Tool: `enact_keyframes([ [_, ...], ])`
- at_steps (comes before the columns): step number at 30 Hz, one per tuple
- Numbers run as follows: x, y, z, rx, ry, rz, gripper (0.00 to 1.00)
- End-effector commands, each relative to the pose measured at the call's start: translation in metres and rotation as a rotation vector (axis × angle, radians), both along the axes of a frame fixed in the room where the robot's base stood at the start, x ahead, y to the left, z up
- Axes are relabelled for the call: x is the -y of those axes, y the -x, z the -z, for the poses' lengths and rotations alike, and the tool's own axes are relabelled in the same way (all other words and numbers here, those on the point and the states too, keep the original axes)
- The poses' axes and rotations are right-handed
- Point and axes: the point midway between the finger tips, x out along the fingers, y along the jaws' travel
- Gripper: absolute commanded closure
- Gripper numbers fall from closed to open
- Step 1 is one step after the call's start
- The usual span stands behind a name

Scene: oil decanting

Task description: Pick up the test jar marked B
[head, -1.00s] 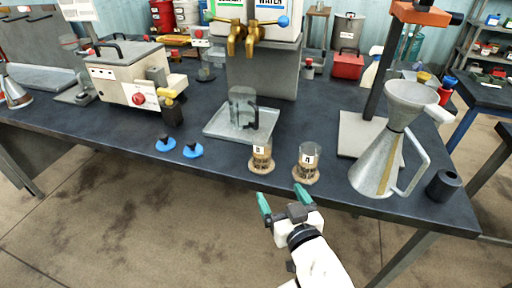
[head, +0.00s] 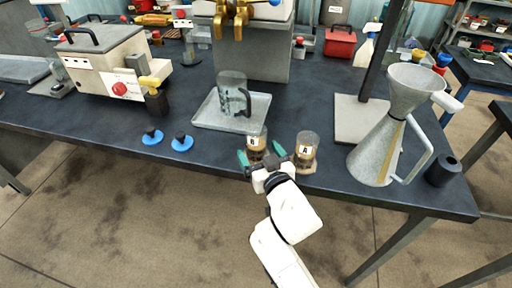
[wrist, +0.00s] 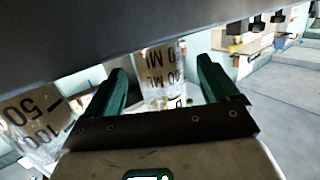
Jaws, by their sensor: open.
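The jar marked B (head: 257,137) is a small clear jar with a white label and dark contents, standing near the table's front edge. A similar jar marked A (head: 306,146) stands just to its right. My gripper (head: 261,154) is open at the front of jar B, its green fingers towards either side of the jar's lower part. In the wrist view, a clear graduated jar (wrist: 162,82), apparently B, shows between the open fingers (wrist: 161,70). Another graduated jar (wrist: 38,118), apparently A, is at the left. Contact with jar B cannot be told.
A clear jug (head: 232,92) with a black handle stands on a tray (head: 205,117) behind jar B. A metal funnel can (head: 380,145) stands right of jar A. Two blue knobbed discs (head: 181,143) lie to the left. The table between the discs and jar B is clear.

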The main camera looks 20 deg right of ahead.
Motion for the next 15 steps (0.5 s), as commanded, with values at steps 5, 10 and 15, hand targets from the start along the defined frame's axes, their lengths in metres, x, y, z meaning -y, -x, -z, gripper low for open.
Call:
enact_keyframes([
  [5, 0.003, -0.025, 0.003, 0.001, 0.002, -0.001, 0.12],
  [10, 0.003, -0.034, 0.005, 0.001, 0.001, -0.001, 0.12],
  [15, 0.003, -0.034, 0.005, 0.001, 0.001, -0.001, 0.12],
])
